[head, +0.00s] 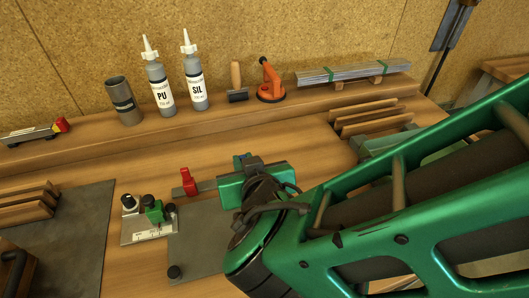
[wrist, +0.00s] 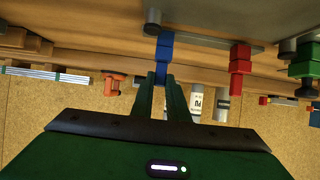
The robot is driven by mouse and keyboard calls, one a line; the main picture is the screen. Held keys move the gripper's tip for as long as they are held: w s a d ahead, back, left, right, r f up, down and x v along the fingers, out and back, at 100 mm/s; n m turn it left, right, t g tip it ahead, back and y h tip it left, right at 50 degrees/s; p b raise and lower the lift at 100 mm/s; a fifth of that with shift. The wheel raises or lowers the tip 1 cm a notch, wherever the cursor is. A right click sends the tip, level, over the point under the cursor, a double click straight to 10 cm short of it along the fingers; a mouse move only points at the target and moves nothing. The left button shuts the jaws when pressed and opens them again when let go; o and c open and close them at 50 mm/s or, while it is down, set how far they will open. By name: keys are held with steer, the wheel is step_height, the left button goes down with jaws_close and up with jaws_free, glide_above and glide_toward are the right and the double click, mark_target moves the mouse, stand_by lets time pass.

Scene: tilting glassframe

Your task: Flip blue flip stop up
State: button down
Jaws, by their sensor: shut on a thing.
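The blue flip stop (wrist: 165,45) sits on a grey metal rail (wrist: 205,43) in the wrist view, which looks upside down. My gripper (wrist: 161,80) has its two dark green fingers closed on the outer end of the blue stop. My green gripper body covers the rest, and the fingertips are hidden there. How far the stop is turned is hard to tell.
A red stop (head: 188,182) stands on the same rail, left of my gripper. A green stop (head: 155,211) sits on a scaled plate beside a grey panel (head: 197,240). Two bottles (head: 160,88), a grey cup (head: 124,103) and an orange suction cup (head: 270,85) stand on the back ledge.

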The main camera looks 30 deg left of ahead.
steer(key=shift+d+f, duration=0.3)
steer(key=shift+f, duration=0.1)
steer(key=c, duration=1.7)
jaws_free()
steer(key=shift+a+r, duration=0.1)
steer(key=shift+r, duration=0.05)
steer(key=shift+s+r, duration=0.1)
steer(key=shift+s+r, duration=0.15)
steer(key=shift+s, duration=0.05)
steer(key=v, duration=1)
steer(key=shift+d, duration=0.35)
